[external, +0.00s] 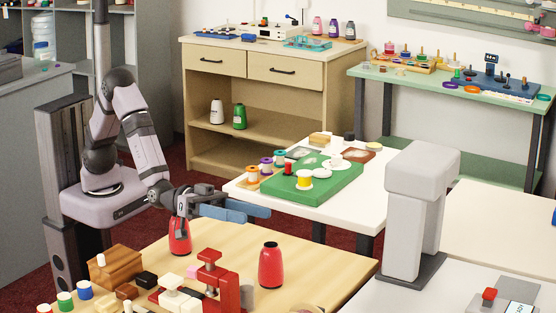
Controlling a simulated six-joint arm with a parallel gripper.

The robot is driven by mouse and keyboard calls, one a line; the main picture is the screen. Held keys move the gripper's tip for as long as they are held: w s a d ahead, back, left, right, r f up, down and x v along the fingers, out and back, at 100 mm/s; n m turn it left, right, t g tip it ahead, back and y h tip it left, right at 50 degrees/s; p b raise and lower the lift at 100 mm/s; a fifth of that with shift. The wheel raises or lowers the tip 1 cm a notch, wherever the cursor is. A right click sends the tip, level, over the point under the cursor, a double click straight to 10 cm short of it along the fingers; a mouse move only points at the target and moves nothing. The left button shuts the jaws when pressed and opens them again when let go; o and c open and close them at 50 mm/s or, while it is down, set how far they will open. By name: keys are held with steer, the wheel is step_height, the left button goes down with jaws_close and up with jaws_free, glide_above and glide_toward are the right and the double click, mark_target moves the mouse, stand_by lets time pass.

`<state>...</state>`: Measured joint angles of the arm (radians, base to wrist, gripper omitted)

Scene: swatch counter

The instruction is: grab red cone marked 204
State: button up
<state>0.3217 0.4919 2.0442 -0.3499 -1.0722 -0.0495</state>
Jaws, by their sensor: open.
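Two red cones stand upright on the wooden table. One red cone (271,265) is near the table's right side, in the open. The other red cone (179,238) is farther left, below my gripper's wrist, which hides its upper part. I cannot read a number on either cone. My gripper (257,212) is open, with its blue fingers pointing right and nothing seen between them. It is above the table's far edge, higher in the picture than the right cone and apart from it.
A red clamp-like device (212,285), a wooden block (119,266) and several small spools crowd the wooden table's front left. Beyond is a white table with a green tray (335,188). A grey post (415,215) stands to the right. Wood right of the right cone is clear.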

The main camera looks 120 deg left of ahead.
mark_target(271, 254)
steer(key=s+a+f+g+y, duration=0.1)
steer(key=s+a+f, duration=0.1)
steer(key=f, duration=0.2)
steer(key=s+a+f+g+y, duration=0.1)
steer(key=s+a+f+g, duration=0.1)
steer(key=a+f, duration=0.1)
steer(key=s+a+f+g+y+p, duration=0.1)
steer(key=s+a+f, duration=0.1)
steer(key=f, duration=0.3)
steer(key=shift+a+f+g, duration=0.1)
steer(key=shift+a+g, duration=0.15)
steer(key=shift+g, duration=0.05)
steer(key=shift+x, duration=1.1)
steer(key=shift+w+d+p, duration=0.1)
steer(key=shift+w+p, duration=0.25)
steer(key=shift+p, duration=0.05)
steer(key=w+p, duration=0.1)
steer(key=w, duration=0.1)
steer(key=shift+w+f, duration=0.15)
steer(key=shift+w, duration=0.25)
steer(key=shift+x, duration=0.95)
steer(key=shift+c, duration=0.4)
steer(key=c, duration=1.1)
